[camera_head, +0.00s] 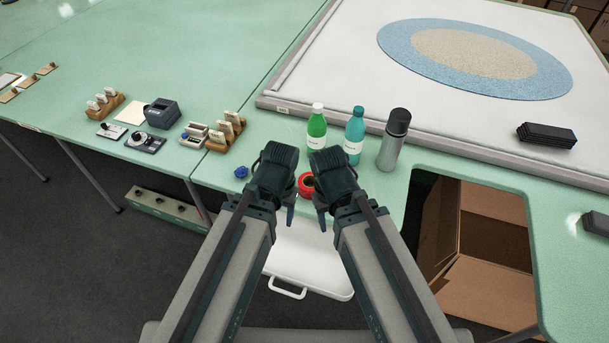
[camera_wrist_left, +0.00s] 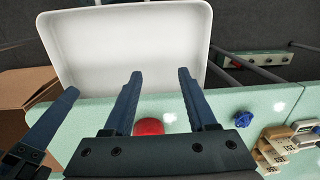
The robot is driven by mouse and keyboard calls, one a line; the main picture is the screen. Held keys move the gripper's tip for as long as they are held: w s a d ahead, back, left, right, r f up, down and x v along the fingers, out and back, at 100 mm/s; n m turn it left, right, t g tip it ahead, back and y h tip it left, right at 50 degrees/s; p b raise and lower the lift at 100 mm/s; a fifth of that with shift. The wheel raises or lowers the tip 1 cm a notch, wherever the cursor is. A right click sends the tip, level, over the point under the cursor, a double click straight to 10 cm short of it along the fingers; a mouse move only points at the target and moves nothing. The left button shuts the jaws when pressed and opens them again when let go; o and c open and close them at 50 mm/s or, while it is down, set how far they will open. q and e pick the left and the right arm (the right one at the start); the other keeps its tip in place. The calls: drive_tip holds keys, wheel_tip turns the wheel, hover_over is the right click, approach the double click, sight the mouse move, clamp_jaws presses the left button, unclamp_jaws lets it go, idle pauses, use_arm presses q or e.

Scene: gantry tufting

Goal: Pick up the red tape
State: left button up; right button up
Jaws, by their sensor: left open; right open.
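The red tape (camera_head: 306,185) is a round roll on the green table near its front edge, in front of the bottles. In the head view it shows between my two grippers, partly covered by the right one. In the left wrist view the red tape (camera_wrist_left: 149,127) shows between the fingers, partly hidden by the gripper base. My left gripper (camera_head: 289,211) is open and empty, with its fingers (camera_wrist_left: 160,73) spread apart. My right gripper (camera_head: 322,219) is open just right of the tape; neither gripper holds it.
A green bottle (camera_head: 317,133), a teal bottle (camera_head: 354,137) and a grey flask (camera_head: 393,145) stand behind the tape. A blue knob-like piece (camera_head: 241,172) lies to the left. A white tray (camera_head: 326,274) is below the table edge. A cardboard box (camera_head: 485,291) is at right.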

use_arm(q)
drive_tip(key=w+a+r+n+p, duration=0.1)
drive_tip(key=w+a+r+p, duration=0.25)
drive_tip(key=a+r, duration=0.2)
wheel_tip(320, 180, up, 2)
drive_tip(key=r+m+h+p, duration=0.1)
drive_tip(key=m+p, duration=0.2)
drive_tip(key=m, duration=1.4)
hover_over(309, 188)
use_arm(e)
wheel_tip(309, 188, up, 8)
use_arm(q)
wheel_tip(309, 188, down, 9)
drive_tip(key=b, duration=0.8)
drive_tip(key=shift+f+b, duration=0.1)
drive_tip(key=shift+b, duration=0.2)
use_arm(e)
wheel_tip(309, 188, down, 9)
drive_tip(key=shift+r, duration=0.15)
drive_tip(key=shift+s, duration=0.1)
use_arm(q)
wheel_tip(309, 188, down, 5)
drive_tip(key=b, duration=0.5)
drive_tip(key=shift+s+f, duration=0.1)
drive_tip(key=shift+f, duration=0.1)
use_arm(e)
wheel_tip(309, 188, down, 5)
drive_tip(key=shift+f, duration=0.1)
use_arm(q)
drive_tip(key=shift+r, duration=0.15)
